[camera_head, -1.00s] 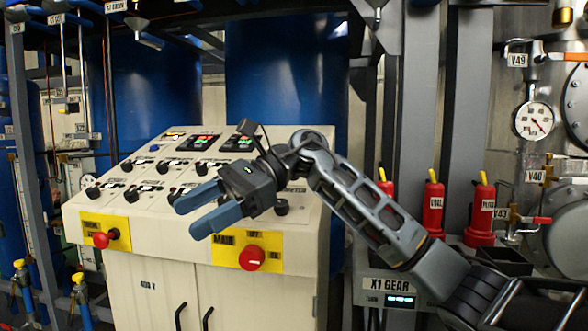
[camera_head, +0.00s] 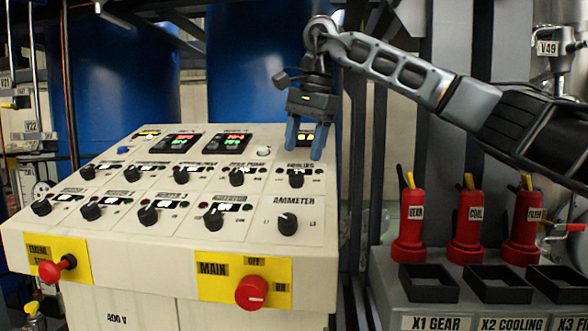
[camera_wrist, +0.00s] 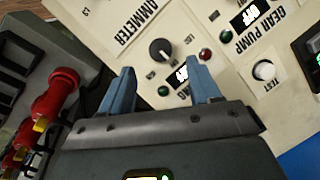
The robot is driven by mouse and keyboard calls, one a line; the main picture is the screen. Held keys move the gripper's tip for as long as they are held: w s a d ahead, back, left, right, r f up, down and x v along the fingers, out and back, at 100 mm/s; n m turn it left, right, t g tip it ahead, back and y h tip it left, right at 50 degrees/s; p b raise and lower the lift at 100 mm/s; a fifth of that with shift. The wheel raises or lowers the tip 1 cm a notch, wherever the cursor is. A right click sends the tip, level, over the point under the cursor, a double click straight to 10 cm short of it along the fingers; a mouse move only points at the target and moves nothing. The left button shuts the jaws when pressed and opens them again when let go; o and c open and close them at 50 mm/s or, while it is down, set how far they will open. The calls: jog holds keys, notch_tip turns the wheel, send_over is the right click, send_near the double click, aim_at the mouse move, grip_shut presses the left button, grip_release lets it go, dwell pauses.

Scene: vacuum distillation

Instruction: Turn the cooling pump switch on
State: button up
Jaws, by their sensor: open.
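The cooling pump switch is a black rotary knob (camera_head: 296,179) at the right end of the panel's upper knob row. A small display and green and red lamps sit by it. In the wrist view the knob (camera_wrist: 160,50) lies just beyond my fingertips, roughly between them, and its display (camera_wrist: 181,76) appears to read OFF upside down. My gripper (camera_head: 306,148) points down, open and empty, above the knob. Its blue fingers also show in the wrist view (camera_wrist: 160,68), apart from the knob. The fingers hide part of the panel.
The ammeter knob (camera_head: 287,222) is just below the cooling knob, and the gear pump knob (camera_head: 237,178) is to its left. A red main switch (camera_head: 252,292) and a red emergency stop (camera_head: 57,268) are on the front. Red cylinders (camera_head: 467,228) stand at the right.

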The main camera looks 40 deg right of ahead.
aim_at(297, 174)
jog(key=shift+p+x, duration=0.35)
jog(key=shift+x, duration=2.75)
jog(key=shift+a, duration=0.1)
jog(key=c, duration=1)
